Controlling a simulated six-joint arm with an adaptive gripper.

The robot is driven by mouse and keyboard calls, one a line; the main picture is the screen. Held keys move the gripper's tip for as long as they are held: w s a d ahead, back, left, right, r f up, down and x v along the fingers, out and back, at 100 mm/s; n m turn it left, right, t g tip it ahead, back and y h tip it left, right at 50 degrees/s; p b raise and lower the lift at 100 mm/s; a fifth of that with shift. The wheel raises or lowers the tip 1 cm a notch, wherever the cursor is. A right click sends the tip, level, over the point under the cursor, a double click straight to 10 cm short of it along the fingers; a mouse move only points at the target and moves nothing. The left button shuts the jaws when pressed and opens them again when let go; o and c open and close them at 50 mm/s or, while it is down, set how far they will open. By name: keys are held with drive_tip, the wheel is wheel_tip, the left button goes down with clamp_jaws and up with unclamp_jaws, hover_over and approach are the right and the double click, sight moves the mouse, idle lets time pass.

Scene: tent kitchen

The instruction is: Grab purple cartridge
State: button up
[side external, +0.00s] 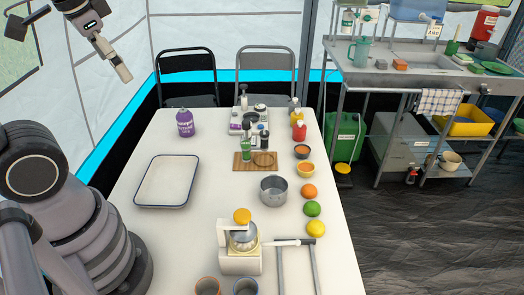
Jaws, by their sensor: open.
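The purple cartridge (185,123) stands upright at the far left of the white table (140,240). It is a rounded purple container with pale lettering and a narrower grey top. My gripper (123,73) hangs in the air at the upper left, above and to the left of the cartridge in the picture, apart from it. It is open, and nothing shows in it. The gap between its fingers is hard to make out from this side.
An empty white tray (141,196) lies in front of the cartridge. A wooden board (243,167) with a green-topped item, a metal pot (273,190), bottles, bowls and fruit stand to the right. A juicer (240,262) is near the front. Two chairs stand behind the table.

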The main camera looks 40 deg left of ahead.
drive_tip(key=w+a+f+m+g+y, duration=0.8)
drive_tip(key=w+a+f+y, duration=0.4)
drive_tip(key=w+a, duration=0.45)
drive_tip(key=w+a+f+m+t+y, duration=0.25)
drive_tip(key=w+f+m, duration=0.3)
drive_tip(key=f, duration=0.55)
drive_tip(key=m+t+y, duration=0.2)
drive_tip(key=m+t, duration=0.3)
drive_tip(key=m, duration=0.1)
approach(184, 117)
drive_tip(key=shift+s+d+f, duration=0.1)
drive_tip(key=shift+d+f, duration=0.6)
drive_tip(key=shift+f, duration=0.05)
drive_tip(key=shift+a+f, duration=0.2)
drive_tip(key=shift+a, duration=0.15)
drive_tip(key=a, duration=0.2)
drive_tip(key=w+a, duration=0.1)
drive_tip(key=a, duration=0.4)
drive_tip(key=shift+w+a, duration=0.25)
drive_tip(key=shift+w+a+r, duration=0.1)
drive_tip(key=shift+w+a, duration=0.2)
drive_tip(key=shift+a, duration=0.55)
drive_tip(key=shift+w+a+r, duration=0.1)
drive_tip(key=shift+w+a, duration=0.15)
drive_tip(key=shift+a, duration=0.6)
drive_tip(key=shift+w+a+r, duration=0.1)
drive_tip(key=shift+w+a, duration=0.2)
drive_tip(key=shift+a, duration=0.55)
drive_tip(key=c, duration=1.3)
